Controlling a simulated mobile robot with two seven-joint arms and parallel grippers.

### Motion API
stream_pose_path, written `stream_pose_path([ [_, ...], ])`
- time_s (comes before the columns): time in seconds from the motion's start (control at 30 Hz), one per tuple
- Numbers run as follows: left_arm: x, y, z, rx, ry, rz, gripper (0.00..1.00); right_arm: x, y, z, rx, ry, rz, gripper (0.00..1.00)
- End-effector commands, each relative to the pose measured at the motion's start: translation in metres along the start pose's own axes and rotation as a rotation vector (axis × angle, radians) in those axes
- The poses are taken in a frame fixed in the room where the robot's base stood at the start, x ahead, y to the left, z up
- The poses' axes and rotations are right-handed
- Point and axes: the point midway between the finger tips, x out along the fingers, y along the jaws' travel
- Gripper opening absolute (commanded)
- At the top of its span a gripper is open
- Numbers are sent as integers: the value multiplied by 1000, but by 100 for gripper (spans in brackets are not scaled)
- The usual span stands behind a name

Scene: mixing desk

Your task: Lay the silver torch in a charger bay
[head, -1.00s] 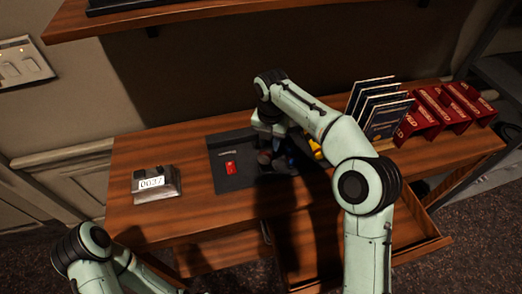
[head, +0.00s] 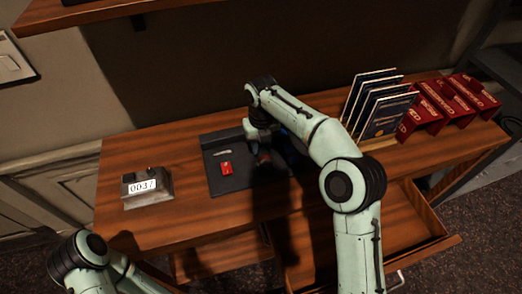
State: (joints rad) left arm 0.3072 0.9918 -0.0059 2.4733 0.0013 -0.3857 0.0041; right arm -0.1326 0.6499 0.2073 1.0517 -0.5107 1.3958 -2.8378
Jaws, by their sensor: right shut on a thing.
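My right gripper (head: 264,158) points down at the right edge of a dark mat (head: 213,184) on the desk. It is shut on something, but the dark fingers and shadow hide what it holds. A small silver piece (head: 222,152) lies on the mat, too small to identify as the torch. A red object (head: 226,168) lies just below it. I cannot make out a charger bay; the area right of the gripper is dark and partly behind my right arm. My left gripper is out of the picture; only part of that arm shows at the lower left.
A grey box labelled 0037 (head: 147,187) stands on the desk's left. Blue upright cards or booklets (head: 385,118) and red folded signs (head: 450,102) stand at the right. An open drawer (head: 420,225) juts out in front. Desk between box and mat is clear.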

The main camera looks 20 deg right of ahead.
Motion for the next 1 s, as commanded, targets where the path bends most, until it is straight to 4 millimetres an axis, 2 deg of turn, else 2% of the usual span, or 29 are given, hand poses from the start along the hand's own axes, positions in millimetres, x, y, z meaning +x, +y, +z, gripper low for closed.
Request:
stream_pose_path([
  [0.03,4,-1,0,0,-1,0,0,11,0,-1,0,4,-1,0],
  [0.13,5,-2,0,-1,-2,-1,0,20,-1,0,2,2,0,0],
  [0.57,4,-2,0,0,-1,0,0,24,0,0,2,0,0,0],
  [0.6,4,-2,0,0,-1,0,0,24,0,0,2,0,0,44],
  [0.63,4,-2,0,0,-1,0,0,24,0,0,2,0,0,54],
  [0.67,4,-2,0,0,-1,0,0,24,0,0,2,0,0,57],
  [1.0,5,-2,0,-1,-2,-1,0,21,0,0,2,-1,0,57],
])
